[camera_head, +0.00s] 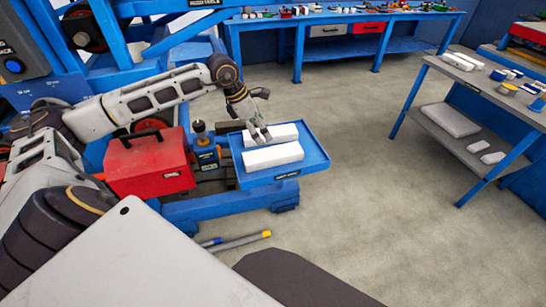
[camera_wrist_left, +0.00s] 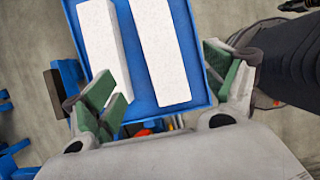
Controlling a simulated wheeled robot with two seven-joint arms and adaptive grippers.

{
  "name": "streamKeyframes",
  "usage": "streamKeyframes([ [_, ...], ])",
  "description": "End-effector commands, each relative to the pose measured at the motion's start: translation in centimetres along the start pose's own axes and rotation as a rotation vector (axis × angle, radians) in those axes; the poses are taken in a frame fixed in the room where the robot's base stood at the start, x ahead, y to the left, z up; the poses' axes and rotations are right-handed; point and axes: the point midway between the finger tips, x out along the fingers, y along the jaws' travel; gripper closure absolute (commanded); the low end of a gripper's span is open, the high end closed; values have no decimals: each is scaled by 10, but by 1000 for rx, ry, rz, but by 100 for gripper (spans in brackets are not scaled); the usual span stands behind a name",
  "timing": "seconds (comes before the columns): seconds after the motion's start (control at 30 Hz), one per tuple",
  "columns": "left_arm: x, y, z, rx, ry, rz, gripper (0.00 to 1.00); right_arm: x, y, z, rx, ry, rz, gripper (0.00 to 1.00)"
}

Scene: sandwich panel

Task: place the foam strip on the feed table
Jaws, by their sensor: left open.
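Two white foam strips lie side by side in a blue tray (camera_head: 312,163): a back strip (camera_head: 280,132) and a front strip (camera_head: 273,156). My left gripper (camera_head: 259,134) is over the strips' left part, pointing down. In the left wrist view its green-padded fingers (camera_wrist_left: 165,98) are spread and empty. The left strip (camera_wrist_left: 104,40) and right strip (camera_wrist_left: 158,50) lie beyond them; the left finger overlaps the left strip's near end. A blue structure (camera_head: 200,14) at the top left carries a label that seems to read feed table. My right gripper is not in view.
A red box (camera_head: 150,162) and an upright blue device (camera_head: 205,150) stand left of the tray. A blue workbench (camera_head: 345,17) with small items is at the back. A shelved table (camera_head: 455,135) stands at the right. The floor between is clear.

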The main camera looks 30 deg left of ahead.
Motion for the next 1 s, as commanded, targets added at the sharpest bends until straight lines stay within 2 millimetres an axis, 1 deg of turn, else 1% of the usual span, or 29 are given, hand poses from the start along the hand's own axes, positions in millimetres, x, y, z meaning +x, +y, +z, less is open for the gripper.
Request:
streamKeyframes([
  [0.17,15,0,0,-2,0,-2,14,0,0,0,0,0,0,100],
  [0.7,73,0,0,-2,0,-1,14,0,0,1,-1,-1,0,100],
  [0.83,80,0,0,-1,0,0,14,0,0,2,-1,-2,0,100],
  [1.0,82,0,-1,0,0,0,14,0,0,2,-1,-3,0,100],
])
